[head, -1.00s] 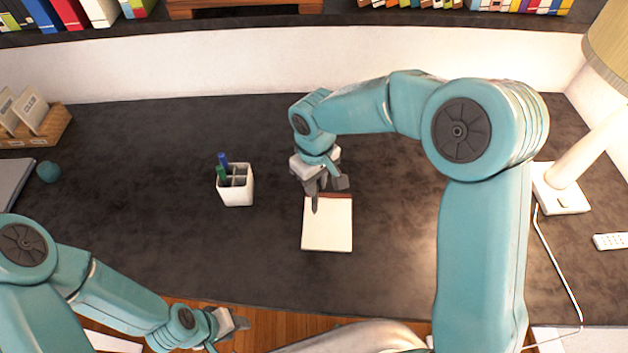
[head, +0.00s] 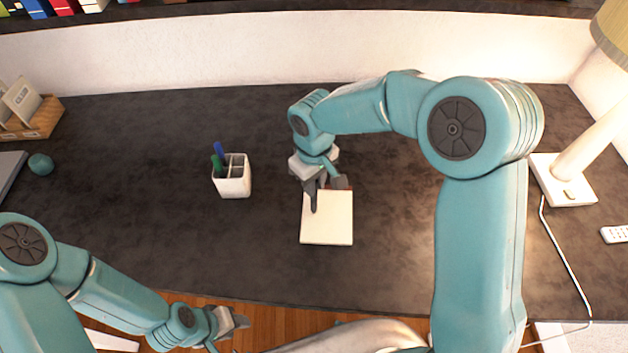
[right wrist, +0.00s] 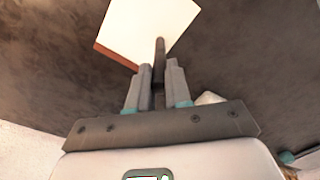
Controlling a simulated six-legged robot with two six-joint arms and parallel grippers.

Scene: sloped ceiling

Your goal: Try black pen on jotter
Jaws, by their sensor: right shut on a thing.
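The jotter (head: 328,222), a cream pad with a reddish-brown top edge, lies flat on the dark desk. My right gripper (head: 324,184) is over its far edge. It is shut on the black pen (head: 313,198), which points down over the upper left part of the page. In the right wrist view the pen (right wrist: 160,62) sticks out between the fingers (right wrist: 158,90), with the jotter (right wrist: 150,30) beyond. I cannot tell whether the tip touches the paper. No mark shows. My left gripper (head: 238,322) is low at the desk's front edge, apart from everything; its jaw state is unclear.
A white divided pen cup (head: 233,184) with a blue pen (head: 219,151) and a green pen (head: 217,164) stands left of the jotter. A lamp (head: 568,180) and its cord are at right. A teal ball (head: 41,164) and card box (head: 38,118) are far left.

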